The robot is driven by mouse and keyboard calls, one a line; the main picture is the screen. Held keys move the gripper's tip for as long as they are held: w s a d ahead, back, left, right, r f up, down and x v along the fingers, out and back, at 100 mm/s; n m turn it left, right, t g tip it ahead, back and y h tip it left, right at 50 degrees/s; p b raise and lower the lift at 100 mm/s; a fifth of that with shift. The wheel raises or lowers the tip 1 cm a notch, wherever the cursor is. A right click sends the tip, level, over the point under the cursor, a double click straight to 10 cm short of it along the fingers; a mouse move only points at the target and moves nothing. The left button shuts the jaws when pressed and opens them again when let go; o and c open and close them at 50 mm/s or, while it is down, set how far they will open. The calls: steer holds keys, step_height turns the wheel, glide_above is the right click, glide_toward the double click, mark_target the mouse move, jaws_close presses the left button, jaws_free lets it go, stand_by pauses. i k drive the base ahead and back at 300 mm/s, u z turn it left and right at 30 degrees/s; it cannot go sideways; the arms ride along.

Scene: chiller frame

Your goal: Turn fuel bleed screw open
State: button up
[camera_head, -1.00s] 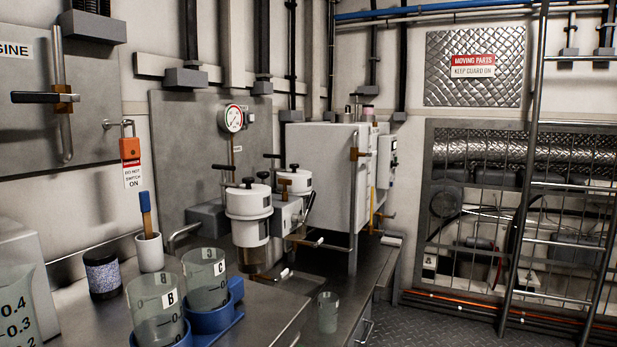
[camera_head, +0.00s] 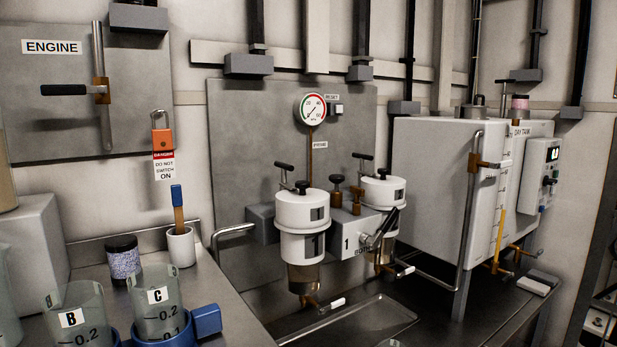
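Two white fuel filters stand on the wall plate: the left filter (camera_head: 303,212), marked 1, and the right filter (camera_head: 383,192). Each has a dark knob on its lid and a black T-handle beside it: the left T-handle (camera_head: 284,167) and the right T-handle (camera_head: 362,157). A brass fitting with a dark knob (camera_head: 337,181) rises from the block between them. I cannot tell which of these is the fuel bleed screw, since no label for it is readable. A black lever (camera_head: 379,228) sits on the block front. My gripper is not in view.
A round gauge (camera_head: 312,109) is above the filters. A metal tray (camera_head: 350,322) lies below. The white day tank (camera_head: 432,180) stands at right. At left are beaker B (camera_head: 75,320), beaker C (camera_head: 158,300) in a blue holder (camera_head: 207,320), and a brush cup (camera_head: 181,247).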

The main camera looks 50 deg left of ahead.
mark_target(357, 192)
steer(key=u, duration=1.05)
steer(key=i, duration=1)
steer(key=u, duration=1.25)
